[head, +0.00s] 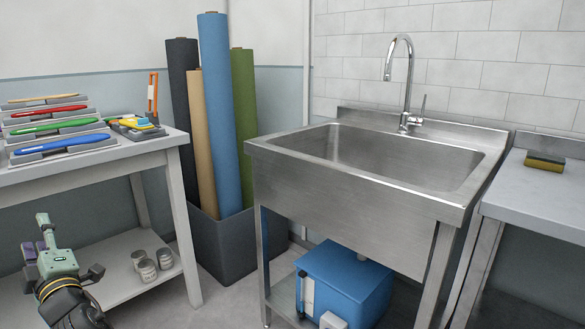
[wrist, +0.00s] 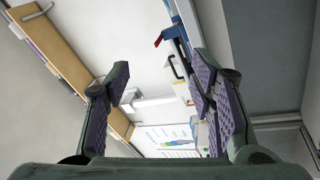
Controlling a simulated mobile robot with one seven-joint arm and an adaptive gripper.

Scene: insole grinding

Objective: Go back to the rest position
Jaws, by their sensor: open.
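My gripper (head: 48,250) is at the lower left of the head view, in front of the left table and below its top. In the wrist view my gripper (wrist: 160,78) has its two purple-padded fingers wide apart, with nothing between them. No object is in its grasp. Part of my arm below the gripper is cut off by the bottom edge of the head view.
The left table (head: 95,160) holds insole-like coloured tools on racks, and jars (head: 148,270) stand on its lower shelf. Rolls (head: 218,110) stand in a grey bin (head: 222,245). A steel sink (head: 350,190) is in the middle, with a blue box (head: 345,280) beneath. A sponge (head: 545,161) lies on the right counter.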

